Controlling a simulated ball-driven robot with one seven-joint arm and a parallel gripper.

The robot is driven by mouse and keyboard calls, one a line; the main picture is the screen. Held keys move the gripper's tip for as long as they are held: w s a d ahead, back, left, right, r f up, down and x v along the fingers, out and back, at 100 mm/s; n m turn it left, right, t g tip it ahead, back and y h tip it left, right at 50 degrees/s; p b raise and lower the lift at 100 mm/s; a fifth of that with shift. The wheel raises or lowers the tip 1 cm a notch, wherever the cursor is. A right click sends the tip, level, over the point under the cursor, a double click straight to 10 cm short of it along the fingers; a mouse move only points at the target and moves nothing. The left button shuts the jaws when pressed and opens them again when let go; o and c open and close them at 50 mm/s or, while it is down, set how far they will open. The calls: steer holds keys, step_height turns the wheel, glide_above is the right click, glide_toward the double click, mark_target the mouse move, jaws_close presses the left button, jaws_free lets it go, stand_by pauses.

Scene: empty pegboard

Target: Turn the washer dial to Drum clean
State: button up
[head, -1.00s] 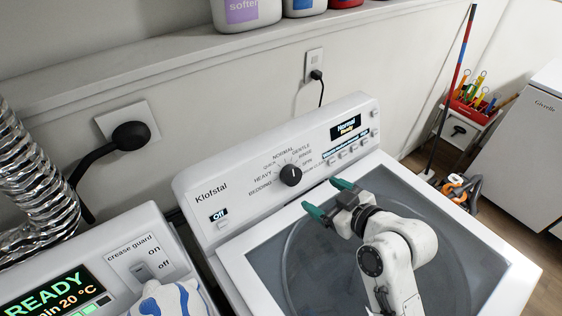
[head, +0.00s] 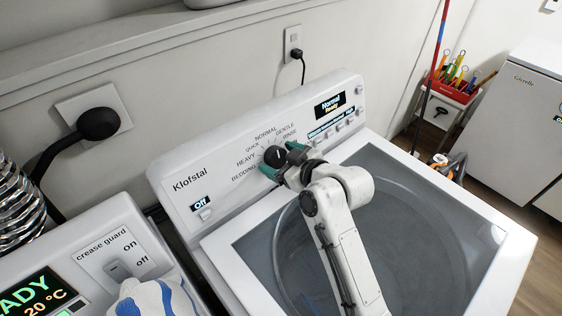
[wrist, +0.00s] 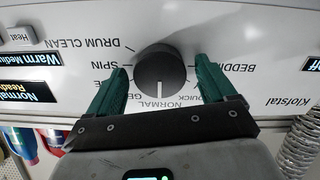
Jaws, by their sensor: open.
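The washer dial (head: 272,156) is a round dark knob on the sloped white control panel of the washer (head: 180,172). In the wrist view the dial (wrist: 161,72) sits between the two green fingers of my open gripper (wrist: 160,64), with small gaps on both sides. The dial's light mark is toward the NORMAL label, and the washer display (head: 329,104) reads Normal Ready. The DRUM CLEAN label (wrist: 80,46) shows upside down at upper left in the wrist view. In the head view my gripper (head: 281,159) partly covers the dial and hides some labels.
The washer's glass lid (head: 400,220) lies below my arm. A dryer panel with a crease guard switch (head: 114,270) stands at left, with a white and blue cloth (head: 150,298) near it. A plugged outlet (head: 293,45) is on the wall behind.

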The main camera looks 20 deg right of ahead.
steer(key=shift+c, duration=0.5)
steer(key=c, duration=1)
steer(key=shift+o, duration=0.2)
